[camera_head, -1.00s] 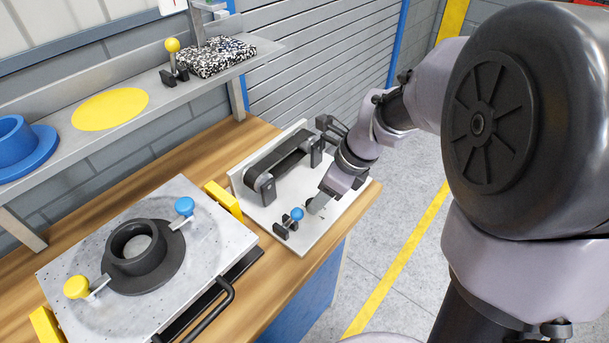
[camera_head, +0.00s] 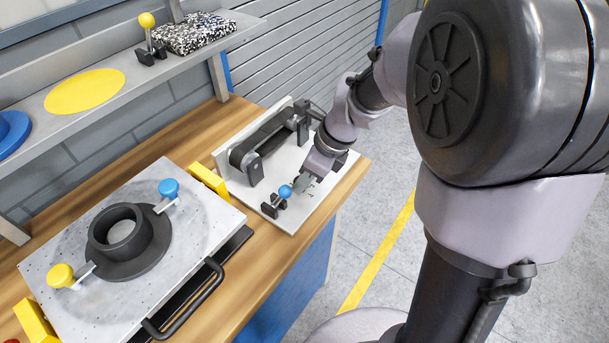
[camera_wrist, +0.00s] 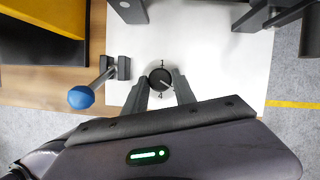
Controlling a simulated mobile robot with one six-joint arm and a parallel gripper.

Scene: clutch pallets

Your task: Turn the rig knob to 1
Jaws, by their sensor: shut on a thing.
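The rig is a white plate (camera_head: 240,190) on the bench, with a black belt unit and a blue-balled lever. The rig knob (camera_wrist: 160,78) is small, round and dark in the wrist view, with a "1" printed above it and a "4" below. A light mark on it appears to point to the lower right. My gripper (camera_wrist: 160,82) is shut on the knob, one finger on each side. In the head view my gripper (camera_head: 303,183) is low over the plate's front part, and the knob is hidden there.
The blue-balled lever (camera_head: 285,191) stands close left of my gripper, also in the wrist view (camera_wrist: 81,97). The belt unit (camera_head: 270,137) stands behind. A metal pallet (camera_head: 210,225) with a black ring lies left on the bench. A shelf (camera_head: 130,100) runs above.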

